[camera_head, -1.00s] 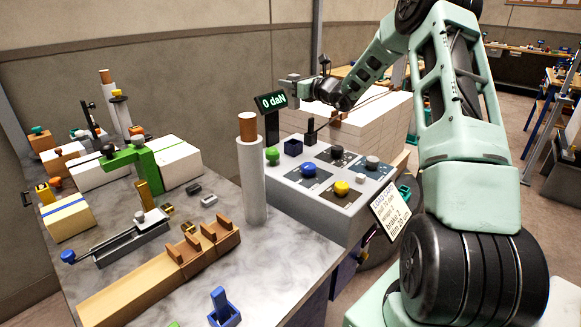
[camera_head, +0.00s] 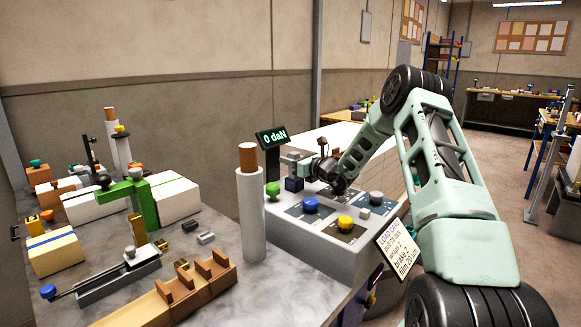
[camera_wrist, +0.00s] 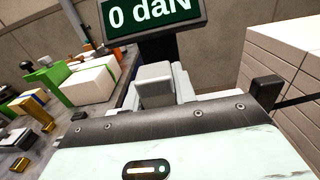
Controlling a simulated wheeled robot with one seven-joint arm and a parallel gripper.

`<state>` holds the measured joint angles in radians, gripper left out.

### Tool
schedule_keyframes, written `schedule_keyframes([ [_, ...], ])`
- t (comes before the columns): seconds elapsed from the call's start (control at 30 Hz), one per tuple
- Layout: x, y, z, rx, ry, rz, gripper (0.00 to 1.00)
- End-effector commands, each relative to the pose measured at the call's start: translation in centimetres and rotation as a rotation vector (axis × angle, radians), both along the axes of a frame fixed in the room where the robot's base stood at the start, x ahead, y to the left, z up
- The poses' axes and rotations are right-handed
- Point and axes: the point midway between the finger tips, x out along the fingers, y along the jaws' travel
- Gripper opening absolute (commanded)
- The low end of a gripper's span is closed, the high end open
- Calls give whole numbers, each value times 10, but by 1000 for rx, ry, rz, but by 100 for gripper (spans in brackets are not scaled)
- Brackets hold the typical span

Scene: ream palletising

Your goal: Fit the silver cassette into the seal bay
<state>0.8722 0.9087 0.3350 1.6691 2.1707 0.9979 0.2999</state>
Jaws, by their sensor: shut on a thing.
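My gripper (camera_head: 290,161) is at the back of the grey console, low in front of the dark display. It is shut on a light grey block that looks like the silver cassette (camera_wrist: 155,88); the fingers and the block are hard to tell apart. A small dark blue box (camera_head: 294,184) sits on the console just below my gripper, seemingly apart from it. I cannot tell for certain whether this box is the seal bay. The wrist view does not show the box.
The display (camera_head: 271,138) reads 0 daN. The console (camera_head: 310,245) carries green, blue, yellow and grey knobs. A white roll (camera_head: 250,215) stands at its left. Small grey pieces (camera_head: 206,238) lie on the marble bench. A pale stack (camera_wrist: 285,60) is at the right.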

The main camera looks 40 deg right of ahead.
Motion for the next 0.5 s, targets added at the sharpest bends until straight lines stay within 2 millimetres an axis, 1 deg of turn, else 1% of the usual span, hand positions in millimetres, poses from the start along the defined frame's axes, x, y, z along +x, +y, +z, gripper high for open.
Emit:
schedule_keyframes([
  [0.03,0,0,-8,4,3,0,0],
  [0.13,0,0,-20,3,1,0,0],
  [0.4,0,0,-23,1,-1,-1,0],
  [0.5,0,0,-27,1,0,-1,0],
])
